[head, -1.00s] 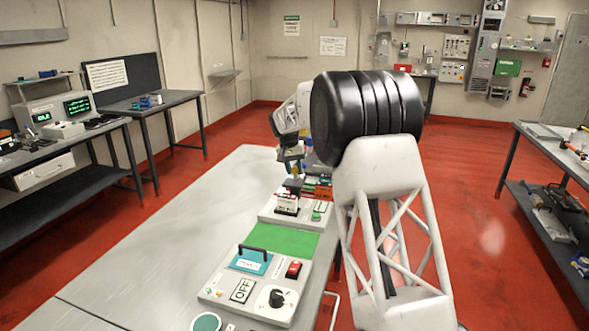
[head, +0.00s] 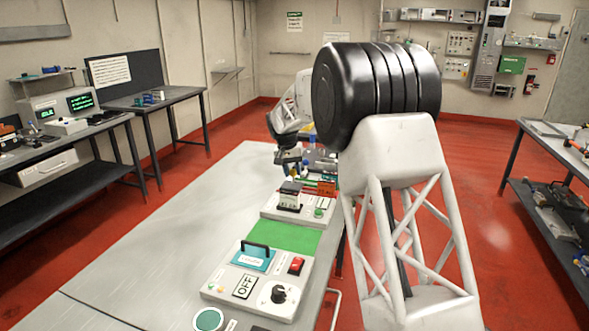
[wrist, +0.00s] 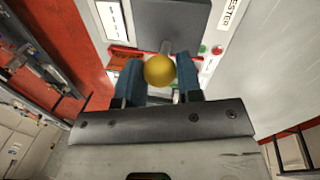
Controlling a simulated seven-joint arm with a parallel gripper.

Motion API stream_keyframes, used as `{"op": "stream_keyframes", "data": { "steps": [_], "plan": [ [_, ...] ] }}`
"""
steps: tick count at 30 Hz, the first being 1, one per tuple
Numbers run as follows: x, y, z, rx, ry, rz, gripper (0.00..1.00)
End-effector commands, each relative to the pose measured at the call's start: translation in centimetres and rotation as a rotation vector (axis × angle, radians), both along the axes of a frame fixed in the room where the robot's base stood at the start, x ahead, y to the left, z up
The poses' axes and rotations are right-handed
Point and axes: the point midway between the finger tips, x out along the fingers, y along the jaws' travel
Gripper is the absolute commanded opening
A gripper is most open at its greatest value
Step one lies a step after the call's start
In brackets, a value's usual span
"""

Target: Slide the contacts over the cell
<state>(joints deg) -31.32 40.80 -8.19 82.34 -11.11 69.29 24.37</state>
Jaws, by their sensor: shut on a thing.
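My gripper (wrist: 158,78) is shut on a round gold knob (wrist: 159,70) in the wrist view, one blue finger on each side. In the head view my gripper (head: 291,168) is above the white tester panel (head: 271,212). A dark block with a light band (head: 289,197), which may be the cell in its holder, stands upright on that panel just below my gripper. The contacts cannot be told apart at this size.
A nearer white panel (head: 224,290) carries an OFF label, a black dial (head: 278,294), a red switch (head: 296,265) and a dark handle. A green mat (head: 285,237) lies between the panels. Small coloured items stand behind my gripper. The left of the grey table (head: 160,250) is clear.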

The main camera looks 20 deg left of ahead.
Motion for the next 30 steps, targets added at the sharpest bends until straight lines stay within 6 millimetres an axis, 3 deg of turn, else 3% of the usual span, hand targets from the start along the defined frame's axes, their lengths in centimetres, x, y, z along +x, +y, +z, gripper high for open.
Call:
{"op": "stream_keyframes", "data": {
  "steps": [13,14,18,30],
  "plan": [
    [-0.63,0.03,0.05,0.0,0.001,0.0,0.0],
    [-0.63,0.03,0.05,0.0,0.001,0.0,0.38],
    [-0.57,0.02,0.05,0.0,0.001,0.0,0.58],
    [-0.52,0.07,0.37,0.001,-0.001,0.0,0.58]
  ]
}}
